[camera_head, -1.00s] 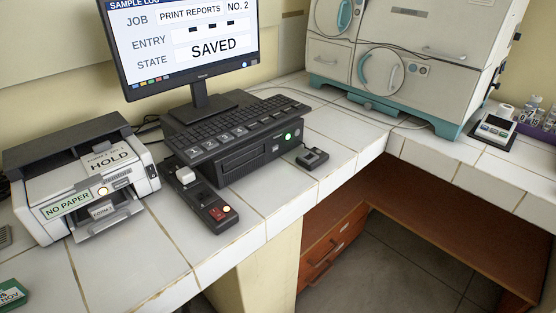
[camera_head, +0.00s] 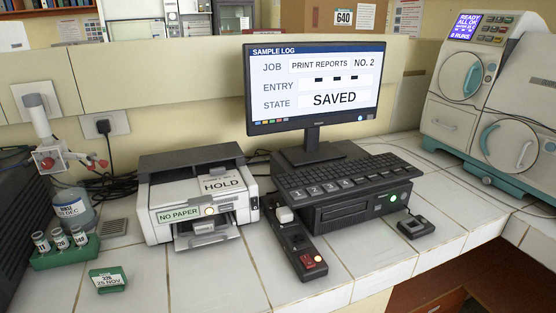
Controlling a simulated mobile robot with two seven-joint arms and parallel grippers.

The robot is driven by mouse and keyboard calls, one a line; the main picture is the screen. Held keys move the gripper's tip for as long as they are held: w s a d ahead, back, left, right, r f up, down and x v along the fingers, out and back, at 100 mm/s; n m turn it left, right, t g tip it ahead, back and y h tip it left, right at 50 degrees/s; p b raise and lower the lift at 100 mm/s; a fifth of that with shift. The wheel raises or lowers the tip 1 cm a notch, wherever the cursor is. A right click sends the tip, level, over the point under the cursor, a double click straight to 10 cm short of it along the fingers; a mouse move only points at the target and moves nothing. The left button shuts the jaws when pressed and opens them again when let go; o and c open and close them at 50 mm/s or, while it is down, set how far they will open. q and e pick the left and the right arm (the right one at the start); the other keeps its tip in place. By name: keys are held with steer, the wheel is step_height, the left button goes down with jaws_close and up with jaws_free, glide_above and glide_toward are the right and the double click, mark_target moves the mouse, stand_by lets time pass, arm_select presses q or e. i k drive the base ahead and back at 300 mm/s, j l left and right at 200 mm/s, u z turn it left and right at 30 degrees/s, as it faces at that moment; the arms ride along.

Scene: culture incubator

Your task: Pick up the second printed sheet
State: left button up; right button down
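The white and dark grey printer (camera_head: 165,222) stands on the tiled counter left of the monitor. A green-white label (camera_head: 180,214) on its front reads NO PAPER. A card (camera_head: 221,184) reading HOLD lies on its upper right part. The front output slot (camera_head: 205,240) is open, with a small grey labelled piece above it. I cannot make out a separate second printed sheet. The monitor (camera_head: 315,88) reads JOB PRINT REPORTS NO. 2, STATE SAVED. Neither of my grippers is in view.
A keyboard (camera_head: 335,176) sits on a black computer case, with a switch box (camera_head: 303,258) in front and a mouse (camera_head: 415,227) at right. At left are a green vial rack (camera_head: 68,254), a bottle (camera_head: 73,208) and a green date block (camera_head: 108,280). Incubators (camera_head: 480,110) stand at right.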

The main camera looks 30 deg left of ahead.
mark_target(218, 180)
steer(key=u, duration=1.25)
